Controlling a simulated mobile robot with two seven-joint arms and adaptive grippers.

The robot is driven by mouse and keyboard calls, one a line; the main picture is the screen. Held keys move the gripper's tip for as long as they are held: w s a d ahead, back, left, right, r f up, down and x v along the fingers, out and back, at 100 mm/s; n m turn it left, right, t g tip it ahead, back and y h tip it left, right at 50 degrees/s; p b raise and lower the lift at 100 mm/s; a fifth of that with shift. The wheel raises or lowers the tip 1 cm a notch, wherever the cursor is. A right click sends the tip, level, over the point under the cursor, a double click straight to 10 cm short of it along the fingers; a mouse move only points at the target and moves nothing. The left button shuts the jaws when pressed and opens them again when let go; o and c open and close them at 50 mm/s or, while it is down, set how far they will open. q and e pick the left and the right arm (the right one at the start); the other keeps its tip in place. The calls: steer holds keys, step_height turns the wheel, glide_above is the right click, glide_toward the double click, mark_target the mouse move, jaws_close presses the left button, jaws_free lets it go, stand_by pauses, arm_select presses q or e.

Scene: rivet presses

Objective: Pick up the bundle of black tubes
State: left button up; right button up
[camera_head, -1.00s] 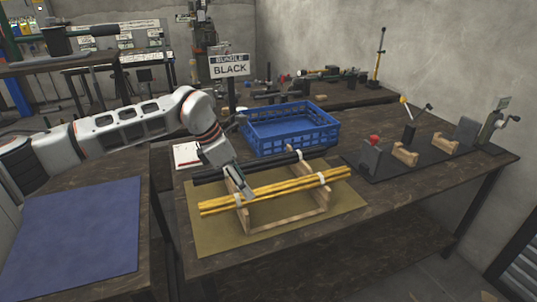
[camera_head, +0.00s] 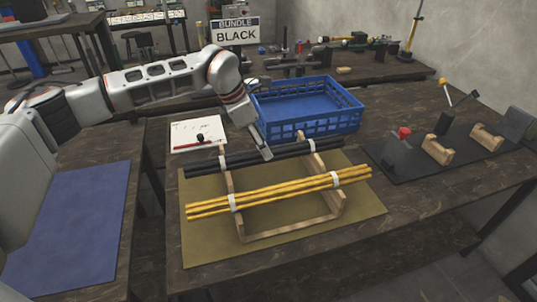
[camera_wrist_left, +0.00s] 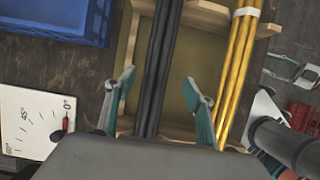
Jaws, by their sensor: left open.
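The yellow tubes (camera_wrist_left: 237,70) are outside the fingers, to the right.
A blue crate (camera_head: 310,128) stands just behind the cradle. A white card with an angle scale (camera_head: 197,130) lies at the back left. A dark fixture board (camera_head: 400,168) with wooden blocks is on the right. A "BUNDLE BLACK" sign (camera_head: 235,31) stands behind.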

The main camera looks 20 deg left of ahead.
arm_select(q)
steer(key=x, duration=0.5)
steer(key=shift+w+a, duration=0.2)
steer(key=shift+a, duration=0.05)
jaws_close()
steer(key=shift+r, duration=0.2)
steer(key=shift+r, duration=0.1)
